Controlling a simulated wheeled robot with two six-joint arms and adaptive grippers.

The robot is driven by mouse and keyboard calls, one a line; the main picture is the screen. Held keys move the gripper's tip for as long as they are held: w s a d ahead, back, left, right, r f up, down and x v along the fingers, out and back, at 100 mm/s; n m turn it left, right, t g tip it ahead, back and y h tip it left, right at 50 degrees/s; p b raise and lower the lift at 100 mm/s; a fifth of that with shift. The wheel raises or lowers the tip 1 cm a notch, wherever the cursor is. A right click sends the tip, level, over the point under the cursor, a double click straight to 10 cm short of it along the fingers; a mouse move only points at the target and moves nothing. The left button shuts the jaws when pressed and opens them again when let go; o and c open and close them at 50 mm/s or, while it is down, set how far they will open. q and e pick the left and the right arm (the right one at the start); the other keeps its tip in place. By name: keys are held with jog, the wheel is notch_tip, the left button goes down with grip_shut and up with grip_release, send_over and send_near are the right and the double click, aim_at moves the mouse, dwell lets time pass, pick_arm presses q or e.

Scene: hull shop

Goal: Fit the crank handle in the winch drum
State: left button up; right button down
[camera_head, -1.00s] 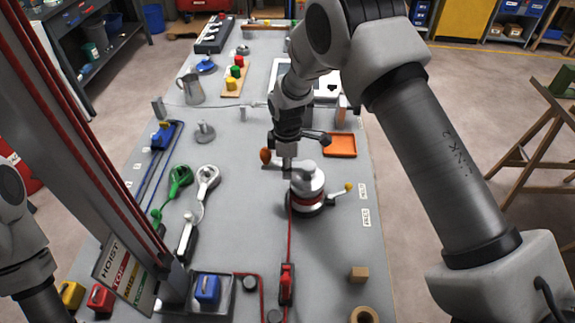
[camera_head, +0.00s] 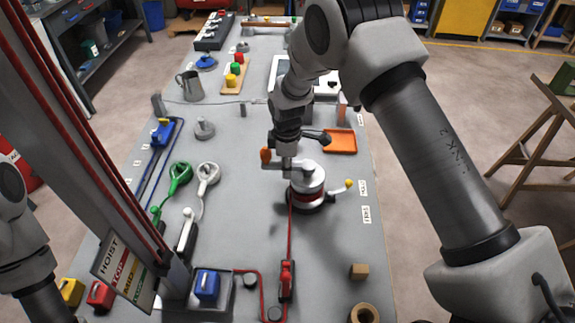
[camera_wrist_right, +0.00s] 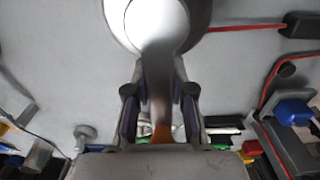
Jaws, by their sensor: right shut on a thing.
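The winch drum (camera_head: 309,190) stands upright on the bench, silver with red rope around it and a yellow-knobbed lever at its right. Its bright round top (camera_wrist_right: 150,22) shows at the top of the right wrist view. My right gripper (camera_head: 287,154) is shut on the crank handle (camera_head: 272,165), a grey bar with an orange grip, at the drum's far left edge. In the wrist view the crank's bar (camera_wrist_right: 158,88) runs between the fingers toward the drum top. Whether it touches the drum I cannot tell. My left gripper is out of view.
A red rope (camera_head: 290,235) runs from the drum to a red clutch (camera_head: 287,280). An orange tray (camera_head: 340,141) lies behind the drum. The hoist post (camera_head: 90,150) stands at left.

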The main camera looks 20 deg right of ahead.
dwell(0.4)
jog(key=c, duration=0.5)
grip_release()
jog(key=shift+r+p, duration=3.1)
jog(key=shift+r, duration=0.9)
grip_shut()
jog(key=shift+f, duration=0.25)
